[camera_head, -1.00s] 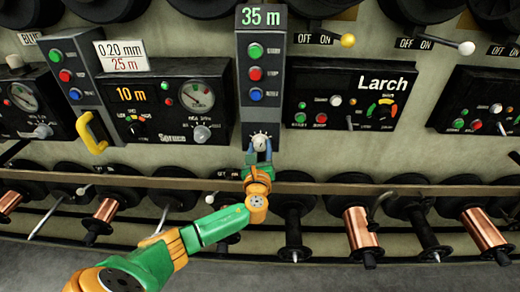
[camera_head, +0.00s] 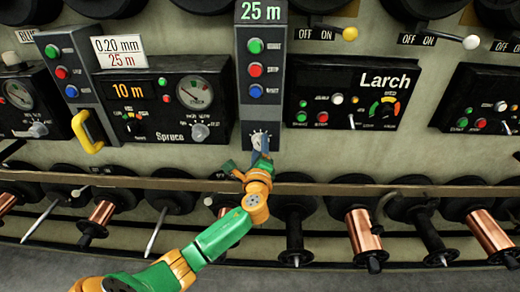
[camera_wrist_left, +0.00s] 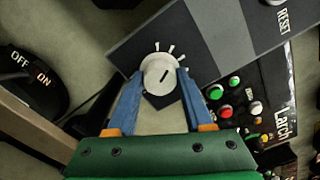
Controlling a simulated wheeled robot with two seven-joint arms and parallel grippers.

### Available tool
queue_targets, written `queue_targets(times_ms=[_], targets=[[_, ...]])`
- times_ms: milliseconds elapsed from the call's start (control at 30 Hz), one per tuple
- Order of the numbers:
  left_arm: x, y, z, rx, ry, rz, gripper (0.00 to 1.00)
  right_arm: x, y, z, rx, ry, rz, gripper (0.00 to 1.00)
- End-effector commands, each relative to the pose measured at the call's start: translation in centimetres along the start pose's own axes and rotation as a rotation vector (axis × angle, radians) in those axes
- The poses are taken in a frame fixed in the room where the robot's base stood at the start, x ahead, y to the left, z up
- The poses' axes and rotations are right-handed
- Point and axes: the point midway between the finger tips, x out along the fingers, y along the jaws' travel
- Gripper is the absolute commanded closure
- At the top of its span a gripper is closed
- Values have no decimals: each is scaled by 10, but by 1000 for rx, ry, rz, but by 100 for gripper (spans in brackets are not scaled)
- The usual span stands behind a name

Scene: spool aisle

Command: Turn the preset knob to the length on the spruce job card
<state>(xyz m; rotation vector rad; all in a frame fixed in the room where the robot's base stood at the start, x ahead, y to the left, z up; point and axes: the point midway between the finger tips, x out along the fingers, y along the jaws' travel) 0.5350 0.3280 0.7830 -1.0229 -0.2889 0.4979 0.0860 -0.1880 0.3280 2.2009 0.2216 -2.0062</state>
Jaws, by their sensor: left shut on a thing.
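The preset knob (camera_wrist_left: 160,75) is a white dial with a dark pointer line, low on the grey column panel (camera_head: 262,115). The display (camera_head: 261,11) on top of that panel reads 25 m. My left gripper (camera_head: 260,145) has its blue fingers on either side of the knob and is shut on it; it also shows in the left wrist view (camera_wrist_left: 156,88). The spruce job card (camera_head: 118,52) reads 0.20 mm and 25 m. It stands above the Spruce box (camera_head: 165,105), whose own display reads 10 m. My right gripper is not in view.
Green, red and blue buttons sit above the knob on the same panel. The Larch box (camera_head: 345,95) is close on the right. A yellow handle (camera_head: 87,132) is at the left. A rail (camera_head: 340,189) and several copper spools (camera_head: 363,234) run below.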

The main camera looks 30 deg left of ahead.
Motion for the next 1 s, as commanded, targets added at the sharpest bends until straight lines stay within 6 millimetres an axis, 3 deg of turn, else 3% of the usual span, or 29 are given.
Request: queue_targets(times_ms=[700, 733, 800, 1000], targets=[[0, 1, -1, -63, 2, 2, 100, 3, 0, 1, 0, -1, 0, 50], [0, 1, -1, -63, 2, 2, 41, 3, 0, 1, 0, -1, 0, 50], [0, 1, -1, -62, 2, 1, 22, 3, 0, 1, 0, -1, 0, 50], [0, 0, 0, -62, 1, 1, 19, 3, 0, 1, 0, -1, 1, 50]])
